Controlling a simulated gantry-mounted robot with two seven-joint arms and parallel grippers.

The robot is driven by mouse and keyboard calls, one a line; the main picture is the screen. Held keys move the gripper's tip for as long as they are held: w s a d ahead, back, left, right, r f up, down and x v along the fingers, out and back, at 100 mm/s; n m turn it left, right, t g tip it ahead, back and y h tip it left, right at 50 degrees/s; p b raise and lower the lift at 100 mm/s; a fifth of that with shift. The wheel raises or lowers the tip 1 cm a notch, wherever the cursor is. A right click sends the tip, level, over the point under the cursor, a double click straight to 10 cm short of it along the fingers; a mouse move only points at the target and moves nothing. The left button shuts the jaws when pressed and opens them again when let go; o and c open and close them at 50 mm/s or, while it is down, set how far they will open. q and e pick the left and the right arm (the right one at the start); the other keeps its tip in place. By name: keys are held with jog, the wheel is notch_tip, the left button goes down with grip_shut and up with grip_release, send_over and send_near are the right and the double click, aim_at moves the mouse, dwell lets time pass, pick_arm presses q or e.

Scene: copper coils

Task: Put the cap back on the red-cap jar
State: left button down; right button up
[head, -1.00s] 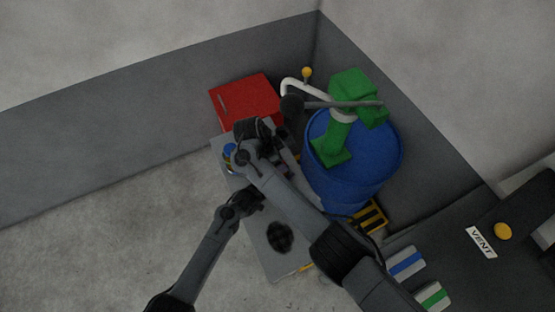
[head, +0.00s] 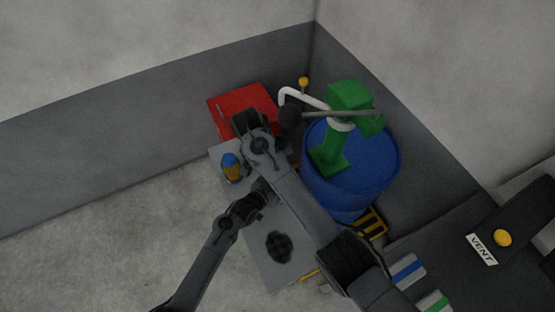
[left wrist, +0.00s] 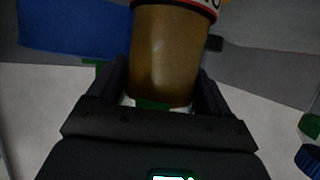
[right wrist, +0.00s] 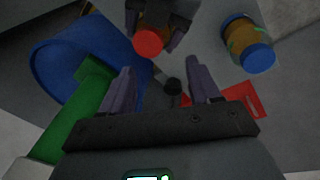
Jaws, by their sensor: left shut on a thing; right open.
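My left gripper (left wrist: 162,70) is shut on a brown jar (left wrist: 165,55), seen close up in the left wrist view with a red and white band at its top edge. In the right wrist view, my left gripper (right wrist: 160,15) holds this jar, and a round red cap (right wrist: 148,42) shows at its end. How firmly the cap is seated cannot be told. In the head view, my right gripper (head: 248,122) is near the red box, and my left gripper (head: 264,188) is partly hidden by the right arm.
A blue-capped jar (head: 231,168) stands on the grey table (head: 262,262), left of my right arm. A red box (head: 236,101) lies behind. A blue drum (head: 375,180) with a green pump (head: 332,150) stands to the right.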

jog(key=d, duration=0.1)
jog(key=d+n+y, duration=0.1)
jog(key=d+n, duration=0.1)
jog(key=shift+w+d+r+g+y, duration=0.2)
jog(key=shift+w+d+g+y, duration=0.1)
jog(key=shift+y, duration=0.1)
jog(key=shift+s+d+f, duration=0.1)
jog(key=shift+s+f, duration=0.15)
jog(key=shift+f, duration=0.25)
jog(key=shift+f, duration=0.1)
jog(key=shift+f, duration=3.85)
